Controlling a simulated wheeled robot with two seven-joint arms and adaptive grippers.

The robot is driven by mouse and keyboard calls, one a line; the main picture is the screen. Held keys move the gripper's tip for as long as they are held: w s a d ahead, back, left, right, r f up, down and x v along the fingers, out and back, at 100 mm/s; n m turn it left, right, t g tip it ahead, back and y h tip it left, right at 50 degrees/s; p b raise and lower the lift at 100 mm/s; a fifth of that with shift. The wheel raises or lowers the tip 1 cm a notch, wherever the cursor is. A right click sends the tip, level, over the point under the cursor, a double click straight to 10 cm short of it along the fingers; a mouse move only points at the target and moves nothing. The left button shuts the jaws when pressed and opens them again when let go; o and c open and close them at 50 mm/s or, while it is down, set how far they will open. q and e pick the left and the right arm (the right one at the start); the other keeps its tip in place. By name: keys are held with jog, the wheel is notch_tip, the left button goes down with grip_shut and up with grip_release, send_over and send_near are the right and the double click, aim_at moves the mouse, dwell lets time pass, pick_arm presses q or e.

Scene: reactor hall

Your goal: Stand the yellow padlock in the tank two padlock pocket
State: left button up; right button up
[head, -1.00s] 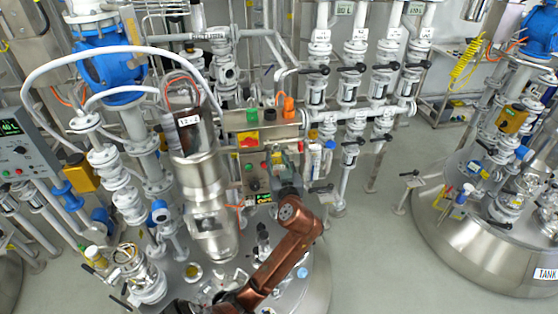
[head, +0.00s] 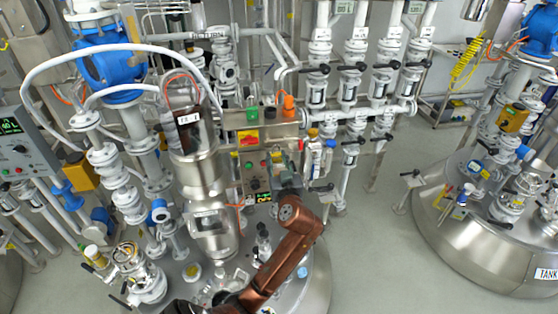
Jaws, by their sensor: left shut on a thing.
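My left arm (head: 268,272) is copper-brown and rises from the bottom to the panel in the middle. My left gripper (head: 284,166) is at its upper end, small and dark, right in front of the panel. It is shut on the yellow padlock, which the gripper hides, so its tilt cannot be told. I cannot make out which pocket is tank two's. My right gripper is out of view.
A steel vessel with pipes stands under the arm. A tall steel cylinder (head: 203,175) rises close to the left of the panel. White valve pipes (head: 349,90) stand at the right. Another tank (head: 480,250) is at far right. Grey floor (head: 375,260) is clear between.

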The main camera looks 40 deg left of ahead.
pick_arm(q)
jog(key=shift+f, duration=0.45)
jog(key=o, duration=1.1)
jog(key=shift+w+a, duration=0.15)
jog(key=shift+o, duration=0.3)
jog(key=shift+r, duration=0.1)
jog(key=shift+r, duration=0.1)
jog(key=shift+d, duration=0.2)
jog(key=v, duration=1.1)
jog(key=shift+s+d, duration=0.3)
